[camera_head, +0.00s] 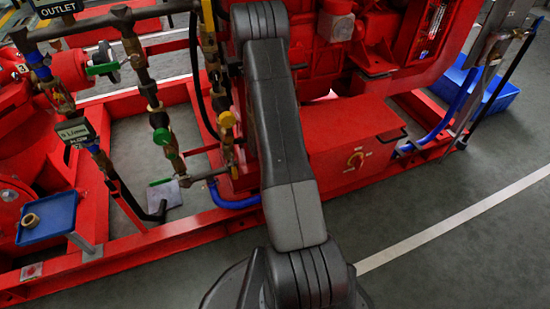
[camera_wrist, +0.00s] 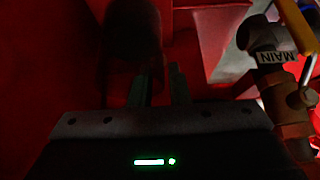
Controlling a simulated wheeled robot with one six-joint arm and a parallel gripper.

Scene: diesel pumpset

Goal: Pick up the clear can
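I cannot make out a clear can in either view. In the wrist view, which is very dark, my gripper (camera_wrist: 162,84) has its two narrow fingers apart, with a dark red gap between them and nothing visible held. A dark rounded cylinder (camera_wrist: 133,35) stands just beyond the left finger; I cannot tell what it is or whether they touch. In the head view my arm reaches forward into the red pumpset, and my gripper is hidden there.
A brass valve labelled MAIN (camera_wrist: 278,57) is close on the right of the wrist view. In the head view, pipes and valves (camera_head: 150,100) stand left of my arm. A red box (camera_head: 350,150) is at right. A blue tray (camera_head: 47,217) holds a ring. Grey floor (camera_head: 460,240) is clear.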

